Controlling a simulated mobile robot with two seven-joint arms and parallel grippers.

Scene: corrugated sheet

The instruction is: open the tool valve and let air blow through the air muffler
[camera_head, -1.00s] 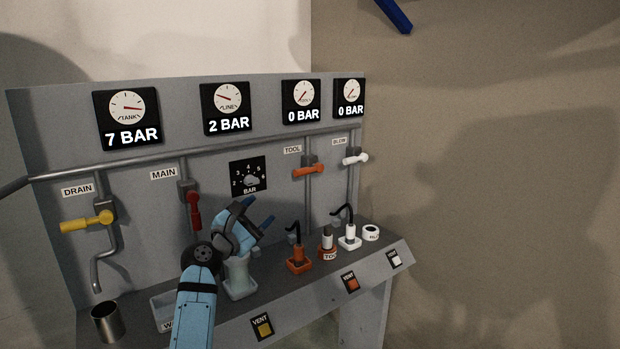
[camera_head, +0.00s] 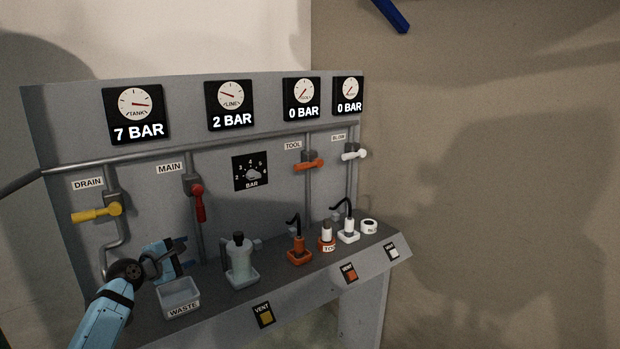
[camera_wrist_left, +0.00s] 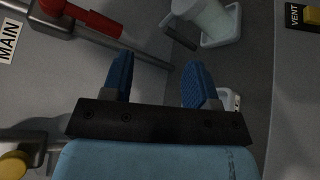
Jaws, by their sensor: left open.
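The tool valve (camera_head: 308,165) has an orange lever lying roughly crosswise on its upright pipe, under the TOOL label. The gauge above it (camera_head: 302,98) reads 0 BAR. A pale cylinder (camera_head: 327,231), which looks like the air muffler, stands upright in the orange TOOL port on the shelf. My left gripper (camera_head: 186,253) is open and empty above the waste tray, well to the left of the tool valve. Its two blue fingers also show apart in the left wrist view (camera_wrist_left: 160,82), with nothing between them. My right gripper is not in view.
The red main lever (camera_head: 199,204) hangs down and the yellow drain lever (camera_head: 97,212) lies crosswise. A grey-green jug (camera_head: 241,262) stands between my left gripper and the orange plug (camera_head: 299,250). A white plug (camera_head: 348,231) is farther right. The waste tray (camera_head: 177,297) is below my gripper.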

